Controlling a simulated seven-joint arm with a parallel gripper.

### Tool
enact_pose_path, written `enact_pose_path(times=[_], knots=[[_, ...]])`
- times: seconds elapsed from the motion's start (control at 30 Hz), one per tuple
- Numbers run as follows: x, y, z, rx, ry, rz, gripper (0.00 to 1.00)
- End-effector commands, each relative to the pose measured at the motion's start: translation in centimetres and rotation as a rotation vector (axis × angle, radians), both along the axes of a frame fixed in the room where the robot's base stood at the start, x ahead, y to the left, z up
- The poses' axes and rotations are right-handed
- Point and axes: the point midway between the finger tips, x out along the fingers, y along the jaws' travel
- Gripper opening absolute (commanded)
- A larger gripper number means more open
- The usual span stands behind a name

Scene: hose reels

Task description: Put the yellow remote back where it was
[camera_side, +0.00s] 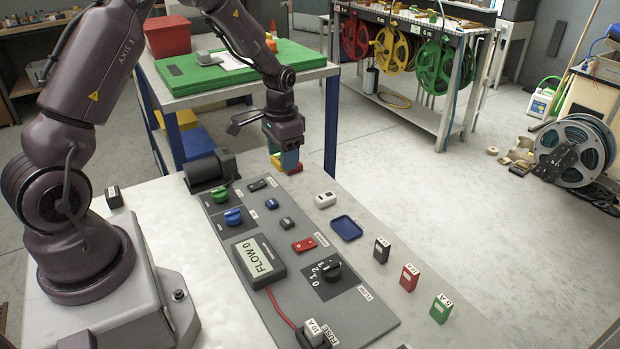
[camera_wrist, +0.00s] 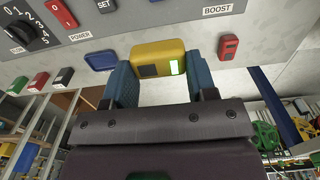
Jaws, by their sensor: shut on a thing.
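The yellow remote (camera_wrist: 158,56) is between my fingers in the wrist view, with a dark square and a pale green patch on its face. My gripper (camera_wrist: 156,82) is shut on it, with a blue finger on each side. In the side view my gripper (camera_side: 286,160) is near the far end of the bench, pointing down, and hides most of the remote. I cannot tell how far the remote is above the bench. A blue tray (camera_side: 346,228) lies nearer on the bench and looks empty. It also shows in the wrist view (camera_wrist: 101,60).
A red remote (camera_wrist: 229,46) is close beside the yellow one. Black, red (camera_side: 409,277) and green blocks stand along the right.

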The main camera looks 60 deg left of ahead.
Motion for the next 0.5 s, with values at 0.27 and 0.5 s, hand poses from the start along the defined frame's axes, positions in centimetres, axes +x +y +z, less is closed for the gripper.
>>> enact_pose_path(times=[0.27, 0.5], knots=[[5.5, 2.2, -3.5, -0.002, 0.004, 0.001, 0.26], [8.3, 3.4, -7.1, -0.001, 0.002, 0.001, 0.26]])
